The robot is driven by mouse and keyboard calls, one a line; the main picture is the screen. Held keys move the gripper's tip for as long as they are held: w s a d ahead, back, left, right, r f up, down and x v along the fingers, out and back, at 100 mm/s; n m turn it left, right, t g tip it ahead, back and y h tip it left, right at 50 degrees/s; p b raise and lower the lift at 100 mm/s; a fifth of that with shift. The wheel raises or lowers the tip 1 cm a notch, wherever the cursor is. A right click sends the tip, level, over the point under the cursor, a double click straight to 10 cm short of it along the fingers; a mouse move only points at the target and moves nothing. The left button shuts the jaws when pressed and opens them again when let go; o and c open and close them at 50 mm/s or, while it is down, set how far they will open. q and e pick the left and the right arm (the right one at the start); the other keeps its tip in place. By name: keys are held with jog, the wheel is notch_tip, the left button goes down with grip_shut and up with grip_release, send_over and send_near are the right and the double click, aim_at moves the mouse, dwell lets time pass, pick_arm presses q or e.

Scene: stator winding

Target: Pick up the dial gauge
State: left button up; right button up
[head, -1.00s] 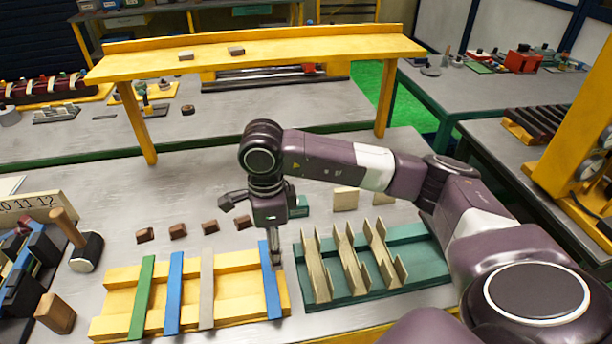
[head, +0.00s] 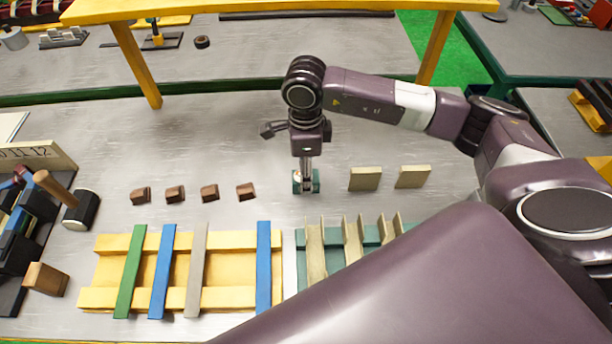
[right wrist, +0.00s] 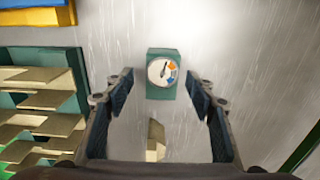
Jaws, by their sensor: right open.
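In the right wrist view the dial gauge (right wrist: 162,74) lies on the grey table, ahead of and between the two fingers. My right gripper (right wrist: 162,85) is open, with a finger on each side and nothing held. In the head view the right gripper (head: 306,178) points down at the dial gauge (head: 297,184), which it partly hides. I cannot tell the exact height gap. My left gripper is not in view.
Two beige blocks (head: 365,179) lie right of the gauge, and several brown blocks (head: 209,192) lie left. A yellow rack (head: 180,298) with coloured strips and a green rack (head: 372,237) with beige pieces are in front. A yellow shelf (head: 280,8) spans behind.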

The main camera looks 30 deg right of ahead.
notch_tip(320, 180, down, 3)
jog(key=shift+w+d+f+p, duration=0.1)
jog(key=shift+f+p, duration=0.05)
jog(key=shift+p, duration=0.2)
jog(key=shift+c, duration=0.5)
